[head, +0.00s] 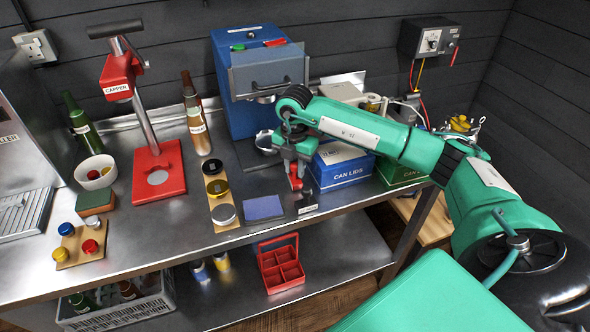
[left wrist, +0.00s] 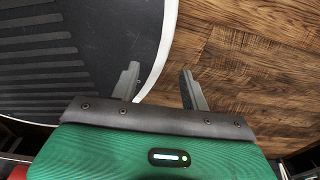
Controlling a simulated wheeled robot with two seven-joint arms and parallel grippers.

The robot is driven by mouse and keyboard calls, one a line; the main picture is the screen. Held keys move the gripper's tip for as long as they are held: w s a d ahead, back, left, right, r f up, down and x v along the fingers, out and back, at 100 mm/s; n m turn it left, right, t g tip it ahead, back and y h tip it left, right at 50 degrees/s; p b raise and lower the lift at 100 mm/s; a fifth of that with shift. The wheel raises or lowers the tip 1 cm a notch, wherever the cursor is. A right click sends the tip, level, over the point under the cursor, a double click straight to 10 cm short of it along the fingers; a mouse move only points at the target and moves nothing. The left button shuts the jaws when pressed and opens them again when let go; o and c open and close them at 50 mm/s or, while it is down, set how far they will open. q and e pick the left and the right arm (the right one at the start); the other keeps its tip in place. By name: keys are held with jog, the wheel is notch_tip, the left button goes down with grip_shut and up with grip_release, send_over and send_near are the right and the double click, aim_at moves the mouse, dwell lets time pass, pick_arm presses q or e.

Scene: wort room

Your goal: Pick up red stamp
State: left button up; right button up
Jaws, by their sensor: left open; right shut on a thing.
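The red stamp (head: 295,183) is between the fingers of my right gripper (head: 297,172) in the head view, above the right part of the steel bench. The gripper is shut on it and hides its upper part. A blue stamp pad (head: 263,208) lies just left of it, and a small dark holder (head: 307,209) stands just below it in the picture. I cannot tell whether the stamp is clear of the bench top. My left gripper (left wrist: 160,80) is open and empty over the wooden floor and a dark round base in the left wrist view.
Blue CAN LIDS box (head: 343,170) is right of the gripper. A blue machine (head: 258,85) stands behind. A row of lids (head: 217,188) and the red capper (head: 158,172) are left. A red caddy (head: 281,268) sits on the lower shelf. Bare steel lies between capper and lids.

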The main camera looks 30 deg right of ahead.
aim_at(294, 164)
jog(key=shift+r, duration=0.15)
notch_tip(294, 164, up, 6)
jog(key=shift+a+b, duration=0.1)
jog(key=shift+b, duration=1)
pick_arm(q)
jog(key=w+f+b, duration=0.2)
jog(key=w+b, duration=0.1)
jog(key=w, duration=0.3)
jog(key=shift+w+d+f+t, duration=0.2)
jog(key=shift+d+f+t, duration=0.1)
jog(key=shift+f, duration=0.05)
pick_arm(e)
jog(key=s+a, duration=1.3)
jog(key=s, duration=0.2)
jog(key=shift+r, duration=0.25)
pick_arm(q)
jog(key=shift+d, duration=0.15)
pick_arm(e)
jog(key=shift+w, duration=0.1)
jog(key=o, duration=0.4)
jog(key=shift+c, duration=1.1)
pick_arm(q)
jog(key=shift+d, duration=0.4)
pick_arm(e)
jog(key=shift+f, duration=0.1)
